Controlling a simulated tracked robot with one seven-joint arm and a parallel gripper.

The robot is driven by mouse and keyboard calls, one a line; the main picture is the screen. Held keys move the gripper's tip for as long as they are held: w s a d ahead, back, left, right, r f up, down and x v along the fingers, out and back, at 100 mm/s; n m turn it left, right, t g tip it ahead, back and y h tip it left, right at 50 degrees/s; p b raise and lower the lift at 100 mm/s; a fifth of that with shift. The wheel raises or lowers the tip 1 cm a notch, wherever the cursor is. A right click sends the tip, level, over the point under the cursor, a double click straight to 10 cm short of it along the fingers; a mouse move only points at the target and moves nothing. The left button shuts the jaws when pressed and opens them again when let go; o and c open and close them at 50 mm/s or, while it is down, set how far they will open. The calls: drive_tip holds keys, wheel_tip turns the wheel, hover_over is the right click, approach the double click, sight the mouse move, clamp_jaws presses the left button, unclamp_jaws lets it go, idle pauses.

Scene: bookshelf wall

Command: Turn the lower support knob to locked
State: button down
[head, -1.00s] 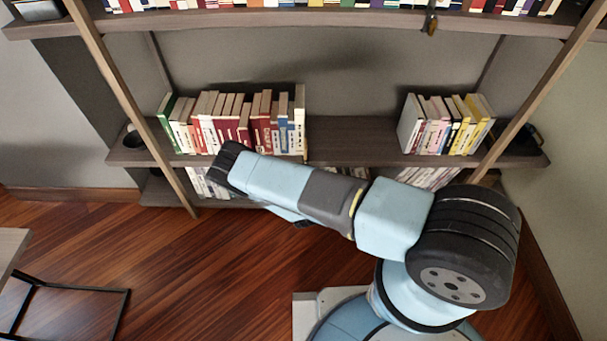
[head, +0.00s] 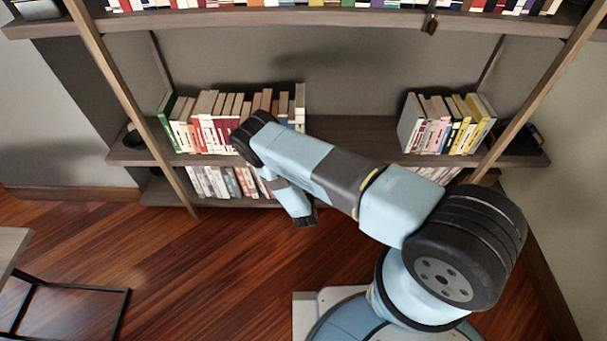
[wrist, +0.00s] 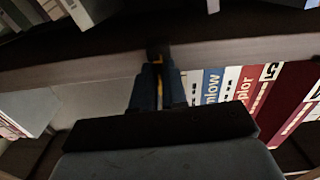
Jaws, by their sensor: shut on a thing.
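In the wrist view, the lower support knob (wrist: 158,57) is a small dark piece with a yellow-orange part, set against the front edge of a shelf board (wrist: 60,76). My gripper (wrist: 158,85) is shut on it, one blue-grey finger on each side. The fingers hide much of the knob, so I cannot tell its turn position. In the head view my arm covers this part of the shelf, and the gripper and this knob do not show there.
A similar dark and brass knob (head: 430,22) sits on the upper shelf edge (head: 330,23). Books stand left (head: 215,125) and right (head: 445,122) on the middle shelf, with more books below. A black-framed table (head: 10,250) is at the left.

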drive_tip(key=shift+d+m, duration=0.1)
drive_tip(key=shift+m, duration=0.3)
drive_tip(key=c, duration=1.2)
unclamp_jaws()
drive_tip(key=shift+s, duration=0.15)
drive_tip(key=s, duration=1.3)
drive_tip(key=shift+s+a, duration=0.25)
